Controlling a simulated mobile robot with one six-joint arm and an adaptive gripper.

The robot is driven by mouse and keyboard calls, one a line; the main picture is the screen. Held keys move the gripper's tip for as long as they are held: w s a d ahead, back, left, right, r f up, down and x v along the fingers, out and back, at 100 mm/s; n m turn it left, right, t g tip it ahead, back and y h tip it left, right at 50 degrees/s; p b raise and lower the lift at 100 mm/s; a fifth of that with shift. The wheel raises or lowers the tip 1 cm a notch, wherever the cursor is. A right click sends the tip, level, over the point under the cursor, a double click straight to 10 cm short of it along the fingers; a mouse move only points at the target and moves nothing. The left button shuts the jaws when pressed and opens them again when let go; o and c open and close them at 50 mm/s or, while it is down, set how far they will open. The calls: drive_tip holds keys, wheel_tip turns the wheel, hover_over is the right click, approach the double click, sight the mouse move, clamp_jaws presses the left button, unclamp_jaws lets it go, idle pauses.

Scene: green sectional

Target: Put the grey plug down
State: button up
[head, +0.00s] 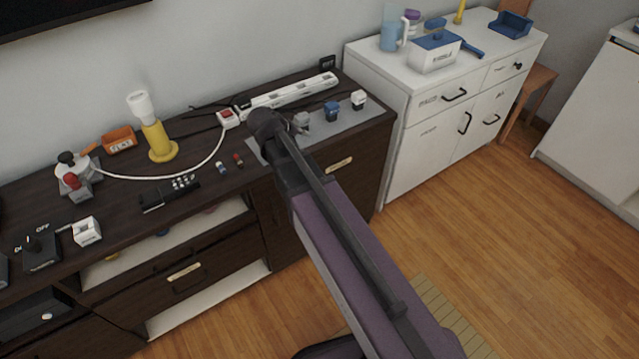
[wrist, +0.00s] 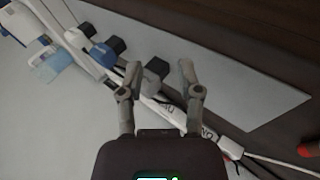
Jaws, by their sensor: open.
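The grey plug (head: 301,119) stands on the grey mat (head: 318,132) on top of the dark cabinet, left of the blue plug (head: 332,111) and the white plug (head: 358,99). In the wrist view, my gripper (wrist: 158,66) is open, with one finger on each side of the grey plug (wrist: 155,72). Gaps show between the plug and both fingertips. The plug's lower part is partly hidden. In the head view, my arm covers part of the mat, and my fingers cannot be made out.
A white power strip (head: 292,93) with a red switch lies behind the plugs, its cable running left. A yellow lamp (head: 157,140), an orange tray (head: 119,140) and small batteries (head: 221,167) are to the left. The mat's right end is bare in the wrist view.

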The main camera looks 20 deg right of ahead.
drive_tip(key=s+d+f+m+g+y, duration=0.1)
drive_tip(key=s+f+g+y, duration=0.1)
drive_tip(key=s, duration=0.6)
drive_tip(key=s+d+f+m+g+y, duration=0.1)
drive_tip(key=s+f+m+g+y, duration=0.1)
drive_tip(key=s, duration=0.7)
drive_tip(key=g+y, duration=0.1)
drive_tip(key=y, duration=0.1)
drive_tip(key=shift+d+f+m+y, duration=0.15)
drive_tip(key=shift+f+m+y, duration=0.15)
drive_tip(key=shift+f+y, duration=0.1)
